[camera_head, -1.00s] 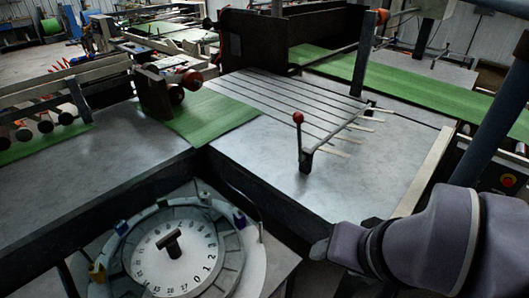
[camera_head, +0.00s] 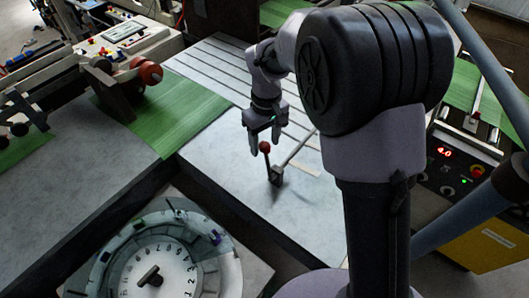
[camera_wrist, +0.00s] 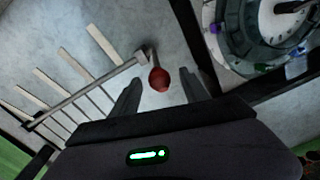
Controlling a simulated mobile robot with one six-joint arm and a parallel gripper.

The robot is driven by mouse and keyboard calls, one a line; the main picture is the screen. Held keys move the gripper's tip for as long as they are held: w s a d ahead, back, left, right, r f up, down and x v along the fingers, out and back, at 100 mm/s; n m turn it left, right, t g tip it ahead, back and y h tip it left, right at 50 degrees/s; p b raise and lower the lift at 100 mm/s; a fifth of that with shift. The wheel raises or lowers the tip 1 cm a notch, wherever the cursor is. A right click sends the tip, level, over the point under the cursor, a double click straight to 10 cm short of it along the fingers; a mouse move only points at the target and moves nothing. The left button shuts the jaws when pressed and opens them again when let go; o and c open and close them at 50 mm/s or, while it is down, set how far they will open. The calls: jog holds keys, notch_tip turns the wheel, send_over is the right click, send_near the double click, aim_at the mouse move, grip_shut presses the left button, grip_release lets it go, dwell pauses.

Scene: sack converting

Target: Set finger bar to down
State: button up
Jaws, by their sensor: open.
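The finger bar (camera_head: 298,148) is a thin grey rod across the grey table, with pale fingers reaching out from it. Its lever (camera_head: 270,165) stands up from a dark pivot block and ends in a red ball knob (camera_head: 265,147). My gripper (camera_head: 262,150) points down over the table with its fingers at the knob. In the wrist view my gripper (camera_wrist: 160,90) is open, and the red knob (camera_wrist: 159,79) lies between the two dark fingertips, with a gap on each side. The bar (camera_wrist: 88,92) and several fingers show at left. My arm hides part of the bar in the head view.
A round numbered dial (camera_head: 160,275) with coloured clips stands at front left. A green sheet (camera_head: 165,115) lies on the table's left part. A yellow control box (camera_head: 490,240) with a red 4.0 display stands at right. The table near the lever is clear.

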aim_at(265, 153)
notch_tip(265, 153, down, 5)
jog(key=shift+f, duration=0.1)
grip_shut()
dwell(0.3)
dwell(1.2)
